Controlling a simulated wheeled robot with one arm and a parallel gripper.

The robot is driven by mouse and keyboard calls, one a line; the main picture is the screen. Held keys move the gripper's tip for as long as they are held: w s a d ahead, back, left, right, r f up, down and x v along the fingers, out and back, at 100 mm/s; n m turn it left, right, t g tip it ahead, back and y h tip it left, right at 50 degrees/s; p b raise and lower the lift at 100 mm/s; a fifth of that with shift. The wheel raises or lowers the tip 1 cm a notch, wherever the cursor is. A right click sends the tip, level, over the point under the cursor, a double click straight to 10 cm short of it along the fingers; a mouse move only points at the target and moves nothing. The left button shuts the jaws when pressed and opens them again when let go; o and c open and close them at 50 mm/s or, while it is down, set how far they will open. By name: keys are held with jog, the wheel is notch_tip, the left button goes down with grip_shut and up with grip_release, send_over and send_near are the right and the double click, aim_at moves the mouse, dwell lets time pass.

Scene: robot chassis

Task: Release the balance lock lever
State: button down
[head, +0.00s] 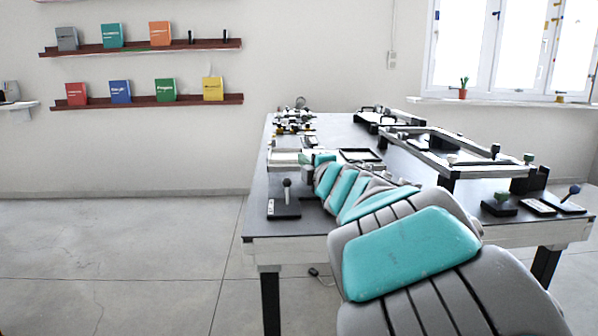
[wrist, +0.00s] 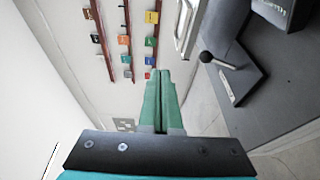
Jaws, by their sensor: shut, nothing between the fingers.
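A lever with a dark grey ball knob (head: 287,183) stands on a flat black base (head: 284,208) with a white label, at the table's near left corner. It shows in the wrist view as a knob (wrist: 206,57) on a short stem, right of my fingers. The label is too small to read, so I cannot tell whether it is the balance lock lever. My gripper (wrist: 158,74) has two green fingers pressed together, empty and apart from the knob. In the head view my arm reaches over the table's left part, and my fingertips cannot be made out.
A dark-topped table (head: 345,130) bears frames and small fixtures. A light-coloured handle or frame (wrist: 186,28) is close right of my fingers. Floor left of the table is clear.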

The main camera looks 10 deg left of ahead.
jog(key=s+d+r, duration=0.2)
jog(key=r, duration=0.1)
jog(key=shift+s+r, duration=0.1)
